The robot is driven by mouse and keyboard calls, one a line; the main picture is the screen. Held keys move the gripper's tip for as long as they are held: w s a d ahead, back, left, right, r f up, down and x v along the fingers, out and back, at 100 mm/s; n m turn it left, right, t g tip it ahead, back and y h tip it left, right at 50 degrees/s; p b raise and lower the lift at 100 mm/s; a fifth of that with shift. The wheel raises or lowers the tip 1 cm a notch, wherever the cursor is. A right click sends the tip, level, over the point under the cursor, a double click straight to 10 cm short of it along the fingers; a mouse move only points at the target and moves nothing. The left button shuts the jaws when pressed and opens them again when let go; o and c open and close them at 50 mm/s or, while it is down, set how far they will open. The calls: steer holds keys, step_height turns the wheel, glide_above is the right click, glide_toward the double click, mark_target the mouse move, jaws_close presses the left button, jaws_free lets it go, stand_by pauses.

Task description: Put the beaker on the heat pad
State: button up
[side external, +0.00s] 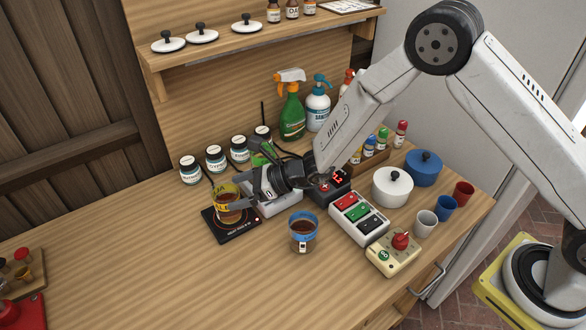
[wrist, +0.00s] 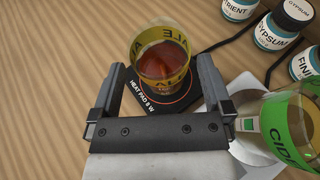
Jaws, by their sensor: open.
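A glass beaker with a yellow ALE band (side external: 228,207) and brown liquid stands upright on the black heat pad (side external: 218,233). In the wrist view the beaker (wrist: 160,62) is between and just beyond my fingertips, with the pad (wrist: 140,101) under it. My gripper (side external: 243,192) is open, pointing at the beaker from the right, its fingers on either side; contact cannot be told. A green-banded CIDER beaker (wrist: 285,128) is close to the right finger; my gripper mostly hides it in the side view. A blue-banded beaker (side external: 303,232) stands on the table to the right.
Several labelled jars (side external: 215,158) line the back. Spray bottles (side external: 292,110) stand behind my arm. A button box (side external: 358,217), a yellow dial box (side external: 393,254), white pot (side external: 392,187) and cups (side external: 446,208) are on the right.

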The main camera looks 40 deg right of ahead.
steer(key=v, duration=0.8)
steer(key=shift+s+d, duration=0.1)
stand_by(0.4)
steer(key=s+d+n+g+h, duration=0.2)
steer(key=s+d+n, duration=0.2)
steer(key=s+n, duration=0.1)
steer(key=s+d+r+n+g+h, duration=0.1)
steer(key=s+d+n+g+h, duration=0.1)
steer(key=s+d+n, duration=0.2)
steer(key=s+d+r+n+g+h, duration=0.1)
steer(key=s+d+n+g+h, duration=0.1)
steer(key=s+n, duration=0.5)
steer(key=shift+d+n+g+h, duration=0.4)
steer(key=shift+d+n+h, duration=0.2)
steer(key=shift+d, duration=0.5)
steer(key=s+d+r+n+t+h, duration=0.2)
steer(key=d+n+h, duration=0.2)
steer(key=d+n, duration=0.3)
steer(key=shift+d+r+n, duration=0.2)
steer(key=shift+d+n, duration=0.1)
steer(key=shift+d, duration=0.05)
